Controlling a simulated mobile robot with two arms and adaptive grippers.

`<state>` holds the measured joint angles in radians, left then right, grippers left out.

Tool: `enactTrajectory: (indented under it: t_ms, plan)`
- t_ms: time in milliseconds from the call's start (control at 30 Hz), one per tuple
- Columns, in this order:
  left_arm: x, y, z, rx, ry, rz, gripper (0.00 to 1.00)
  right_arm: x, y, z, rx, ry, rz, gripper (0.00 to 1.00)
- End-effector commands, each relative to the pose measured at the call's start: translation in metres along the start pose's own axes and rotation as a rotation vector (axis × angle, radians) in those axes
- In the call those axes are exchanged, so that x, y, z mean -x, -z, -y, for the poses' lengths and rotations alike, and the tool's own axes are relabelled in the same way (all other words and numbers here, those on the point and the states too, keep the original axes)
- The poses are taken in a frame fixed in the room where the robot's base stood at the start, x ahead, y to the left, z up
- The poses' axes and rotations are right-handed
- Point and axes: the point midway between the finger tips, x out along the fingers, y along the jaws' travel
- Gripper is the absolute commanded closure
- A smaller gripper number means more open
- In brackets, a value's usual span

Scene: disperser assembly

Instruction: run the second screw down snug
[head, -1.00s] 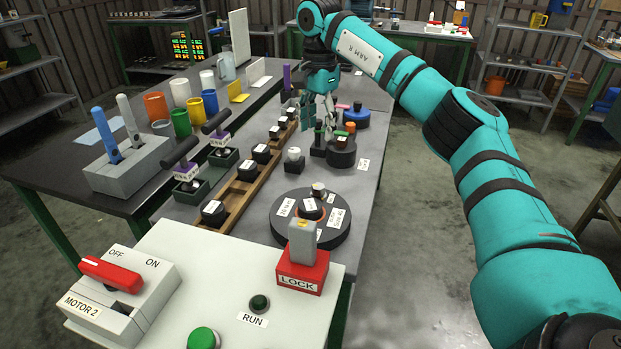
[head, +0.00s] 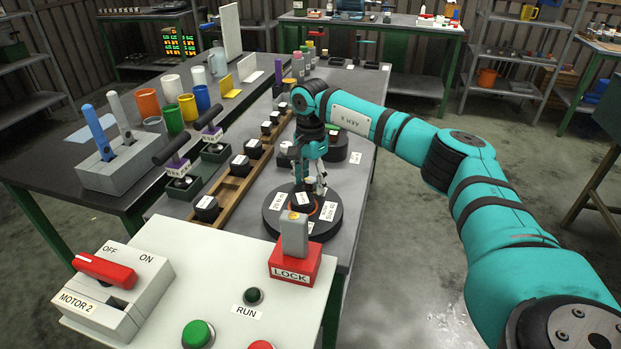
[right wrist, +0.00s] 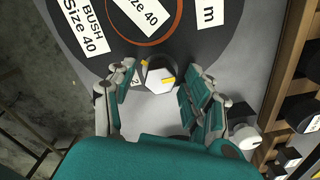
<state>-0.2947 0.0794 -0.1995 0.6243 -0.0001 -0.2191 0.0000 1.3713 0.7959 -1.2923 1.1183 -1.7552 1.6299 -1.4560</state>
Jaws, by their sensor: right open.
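The black round disc (head: 272,222) stands on the grey bench behind the LOCK block, with white labels on top. In the right wrist view the disc (right wrist: 215,42) fills the top, with an orange ring around its middle. A screw (right wrist: 160,77) with a pale hexagonal head and yellow marks stands at the disc's near edge, beside a label that seems to read 2. My right gripper (head: 310,181) points down at the disc. In the wrist view its open fingers (right wrist: 158,84) stand either side of the screw head, apparently apart from it. The screw's lower part is hidden. My left gripper is not in view.
A wooden rack (head: 231,193) with black labelled blocks runs along the left. The red LOCK block (head: 294,264) stands close in front, on the white panel (head: 190,258) with buttons and a motor switch. Another dark round stand (head: 336,149) is behind my gripper.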

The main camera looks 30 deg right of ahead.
Motion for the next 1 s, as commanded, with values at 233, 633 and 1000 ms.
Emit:
enactTrajectory:
  t_ms: [233,633,1000]
  plan:
    - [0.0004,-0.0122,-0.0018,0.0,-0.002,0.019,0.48,-0.0008,0.0,0.0001,0.0,0.0,0.0,0.48]
    - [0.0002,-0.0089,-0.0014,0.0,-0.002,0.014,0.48,-0.0003,-0.0001,0.0001,0.0,0.0,0.0,1.0]
    - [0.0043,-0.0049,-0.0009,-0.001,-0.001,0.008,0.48,0.0009,-0.0001,0.0002,-0.059,0.0,0.0,1.0]
